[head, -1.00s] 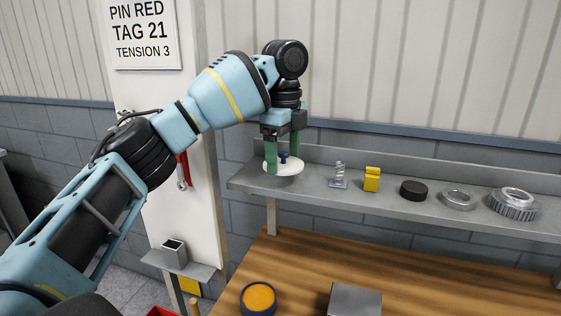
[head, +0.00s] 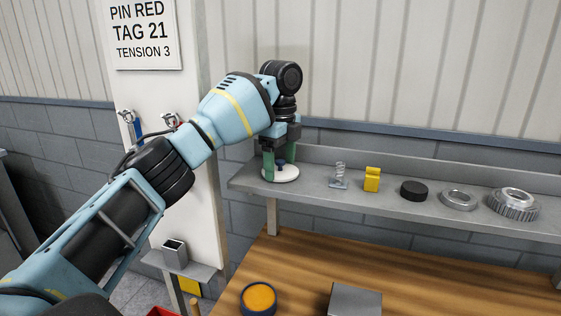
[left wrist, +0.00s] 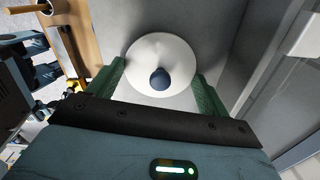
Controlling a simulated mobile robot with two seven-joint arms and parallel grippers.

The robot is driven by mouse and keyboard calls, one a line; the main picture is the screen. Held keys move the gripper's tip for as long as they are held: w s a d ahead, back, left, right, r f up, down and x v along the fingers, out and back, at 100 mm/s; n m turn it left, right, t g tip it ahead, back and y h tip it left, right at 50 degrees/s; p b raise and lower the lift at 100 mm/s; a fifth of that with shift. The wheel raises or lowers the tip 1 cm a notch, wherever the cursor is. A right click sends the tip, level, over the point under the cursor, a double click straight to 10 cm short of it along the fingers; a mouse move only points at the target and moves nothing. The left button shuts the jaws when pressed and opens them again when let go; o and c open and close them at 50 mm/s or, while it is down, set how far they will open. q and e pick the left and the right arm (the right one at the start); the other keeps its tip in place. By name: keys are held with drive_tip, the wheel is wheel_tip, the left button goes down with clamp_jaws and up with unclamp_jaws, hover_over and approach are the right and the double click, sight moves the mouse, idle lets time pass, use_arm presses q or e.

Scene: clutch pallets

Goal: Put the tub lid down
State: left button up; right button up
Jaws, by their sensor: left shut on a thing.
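The tub lid (head: 283,176) is a white disc with a blue knob, at the left end of the grey shelf (head: 320,192). It lies level and appears to be down on the shelf surface or only just above it. My left gripper (head: 279,170) is above it, pointing down, shut on the lid with its green fingers. In the left wrist view the lid (left wrist: 145,50) shows with its knob between the fingers, against the grey shelf. My right gripper is not in view.
To the right on the shelf stand a spring (head: 339,172), a yellow block (head: 372,179), a black disc (head: 413,190), a metal ring (head: 458,199) and a toothed ring (head: 514,203). Below, a round tub with orange contents (head: 258,297) and a grey box (head: 355,301) are on the wooden bench (head: 420,290).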

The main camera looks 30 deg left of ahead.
sight(281, 160)
use_arm(q)
drive_tip(key=shift+f, duration=0.15)
drive_tip(key=o, duration=0.9)
wheel_tip(281, 160, up, 12)
drive_tip(key=shift+r, duration=0.15)
idle(0.4)
drive_tip(key=shift+s, duration=0.1)
idle(0.4)
